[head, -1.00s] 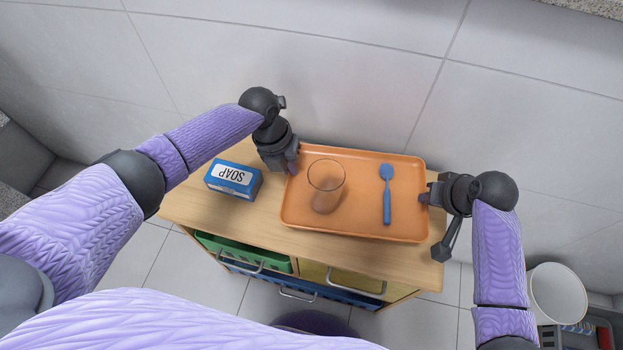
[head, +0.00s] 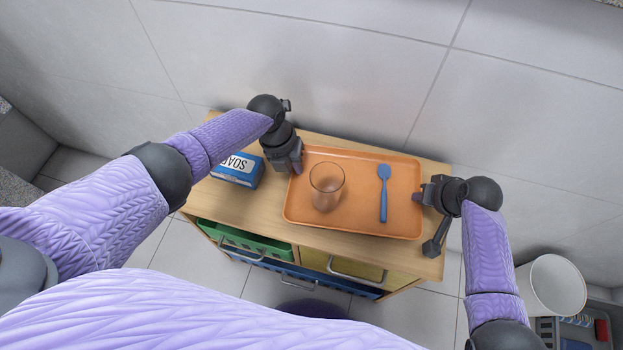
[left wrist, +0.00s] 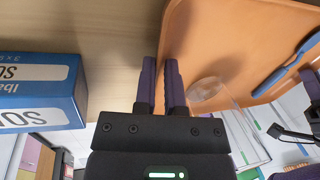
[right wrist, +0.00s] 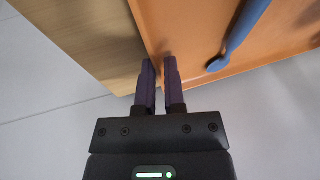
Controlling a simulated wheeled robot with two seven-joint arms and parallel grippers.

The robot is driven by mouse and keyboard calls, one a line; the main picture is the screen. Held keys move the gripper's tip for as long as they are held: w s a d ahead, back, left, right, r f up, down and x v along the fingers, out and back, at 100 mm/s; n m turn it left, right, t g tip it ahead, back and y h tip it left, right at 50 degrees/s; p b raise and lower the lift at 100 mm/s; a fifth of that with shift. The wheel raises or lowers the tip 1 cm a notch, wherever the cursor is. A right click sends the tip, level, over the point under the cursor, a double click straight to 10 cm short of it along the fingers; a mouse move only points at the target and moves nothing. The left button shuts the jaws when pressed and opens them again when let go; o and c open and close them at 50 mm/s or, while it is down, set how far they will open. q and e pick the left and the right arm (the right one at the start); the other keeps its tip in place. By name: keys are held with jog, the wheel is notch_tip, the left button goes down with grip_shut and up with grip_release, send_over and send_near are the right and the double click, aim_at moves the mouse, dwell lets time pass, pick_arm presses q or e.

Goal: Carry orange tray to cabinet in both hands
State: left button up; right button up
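The orange tray (head: 350,224) is over the wooden cabinet's top (head: 262,216), level as far as I can see. I cannot tell whether it touches the top. A clear glass (head: 326,187) stands upright on its left half and a blue spatula-like utensil (head: 383,192) lies on its right. My left gripper (head: 295,167) is at the tray's left rim, its fingers (left wrist: 161,85) closed close together around the edge. My right gripper (head: 418,197) is at the right rim, its fingers (right wrist: 158,85) likewise closed around the edge. The rim between the fingers is mostly hidden.
A blue soap box (head: 238,170) stands on the cabinet top left of the tray, partly behind my left arm. A grey tiled wall (head: 340,60) is close behind. Green (head: 240,240) and yellow (head: 340,265) drawers face front. A white bin (head: 556,285) stands at the right.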

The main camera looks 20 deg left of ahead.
pick_arm(q)
jog(key=o, duration=0.3)
pick_arm(e)
jog(key=o, duration=0.3)
pick_arm(q)
jog(key=shift+o, duration=0.2)
pick_arm(e)
jog(key=shift+o, duration=0.2)
jog(key=shift+d, duration=0.1)
jog(key=shift+r, duration=0.2)
pick_arm(q)
jog(key=v, duration=1.2)
pick_arm(e)
jog(key=v, duration=1.1)
jog(key=shift+s+r, duration=0.2)
jog(key=shift+r, duration=0.1)
jog(key=shift+d, duration=0.15)
